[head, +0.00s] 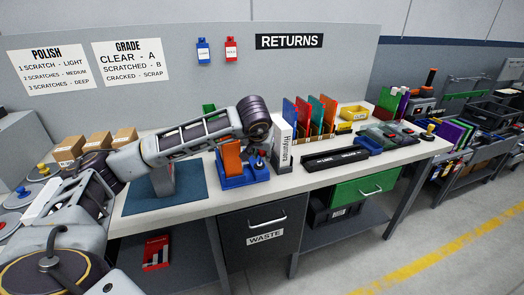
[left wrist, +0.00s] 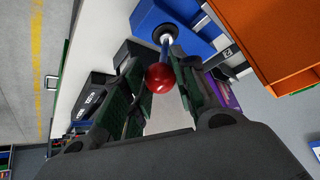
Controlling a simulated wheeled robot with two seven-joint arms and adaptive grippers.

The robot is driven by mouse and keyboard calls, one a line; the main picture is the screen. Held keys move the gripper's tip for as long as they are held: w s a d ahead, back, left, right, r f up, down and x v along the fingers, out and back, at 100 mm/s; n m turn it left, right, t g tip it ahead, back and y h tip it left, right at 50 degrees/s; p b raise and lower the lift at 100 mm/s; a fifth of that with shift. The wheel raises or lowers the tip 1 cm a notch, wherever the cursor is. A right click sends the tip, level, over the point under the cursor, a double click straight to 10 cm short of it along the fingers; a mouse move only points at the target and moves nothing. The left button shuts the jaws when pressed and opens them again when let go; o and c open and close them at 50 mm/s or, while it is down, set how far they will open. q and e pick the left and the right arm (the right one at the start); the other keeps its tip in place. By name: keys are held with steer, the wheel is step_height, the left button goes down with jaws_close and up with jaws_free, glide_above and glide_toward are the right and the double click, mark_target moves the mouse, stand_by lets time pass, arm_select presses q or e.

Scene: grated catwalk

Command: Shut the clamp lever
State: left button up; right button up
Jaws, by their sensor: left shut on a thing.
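The clamp is a blue fixture (head: 238,182) on the bench, with an orange block (head: 231,160) in it. In the left wrist view the blue body (left wrist: 190,22) and orange block (left wrist: 275,40) lie at the top. The clamp lever's red ball knob (left wrist: 159,78) sits on a thin rod rising from a dark round pivot on the blue body. My left gripper (left wrist: 158,84) is shut on the lever, with its green-padded fingers on either side of the knob and rod. In the head view my left gripper (head: 262,147) is at the fixture's right side and largely hides the lever.
A white box file (head: 283,147) stands close right of the gripper. A black tray (head: 335,158) and colored folders (head: 310,115) are further right. A dark blue mat (head: 150,197) lies left of the fixture. A waste drawer (head: 265,225) is below the bench top.

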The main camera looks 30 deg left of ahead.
arm_select(q)
steer(key=shift+s+d+f, duration=0.25)
steer(key=shift+f, duration=0.3)
arm_select(e)
steer(key=shift+w, duration=0.15)
arm_select(q)
steer(key=shift+o, duration=0.2)
arm_select(e)
steer(key=shift+d, duration=0.2)
arm_select(q)
steer(key=o, duration=0.8)
steer(key=shift+c, duration=0.2)
steer(key=shift+o, duration=1.3)
steer(key=shift+r, duration=0.15)
arm_select(e)
steer(key=shift+s+d, duration=0.2)
steer(key=shift+d, duration=0.05)
arm_select(q)
steer(key=shift+r, duration=0.1)
steer(key=shift+r, duration=0.1)
steer(key=v, duration=1.1)
steer(key=shift+s+r, duration=0.2)
steer(key=shift+r, duration=0.1)
arm_select(e)
steer(key=shift+a, duration=0.3)
